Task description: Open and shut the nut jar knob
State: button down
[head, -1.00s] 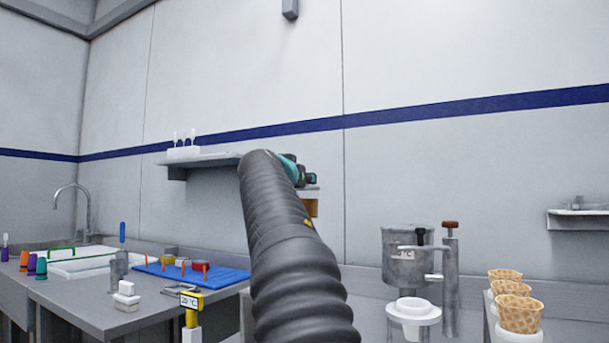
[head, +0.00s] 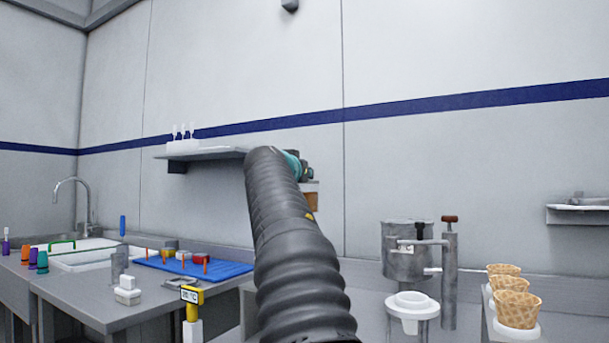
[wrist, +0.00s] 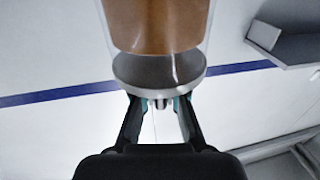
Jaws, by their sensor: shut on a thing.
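The nut jar (wrist: 160,28) fills the top middle of the wrist view, a clear body with brown contents and a grey round end piece (wrist: 150,72). A small pale knob (wrist: 160,103) sits just below that piece. My gripper (wrist: 159,100) has its two dark fingers on either side of the knob and is shut on it; the exact contact is small and partly hidden. In the head view my arm covers most of the jar, and only a brown part of it (head: 311,199) shows right of the wrist.
A wall shelf (head: 208,154) with small white items is left of my wrist. The wall area right of my wrist is clear.

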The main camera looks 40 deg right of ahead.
jog(key=shift+s+n+t+y+p, duration=0.1)
jog(key=shift+n+t+y+p, duration=0.25)
jog(key=shift+n+t+y, duration=0.65)
jog(key=shift+n+t, duration=0.3)
jog(key=shift+t, duration=0.3)
jog(key=shift+y, duration=0.4)
jog(key=shift+n+t+y, duration=1)
jog(key=shift+y, duration=0.1)
jog(key=shift+f+n+t+y+b, duration=0.1)
jog(key=shift+n+t+y+b, duration=0.65)
jog(key=shift+n+y, duration=0.65)
jog(key=shift+d+n+t+y+b, duration=0.1)
jog(key=shift+n+t+y+b, duration=0.3)
jog(key=shift+y, duration=0.7)
jog(key=shift+n+t+y, duration=0.35)
jog(key=shift+n+y, duration=1.25)
jog(key=shift+y, duration=0.9)
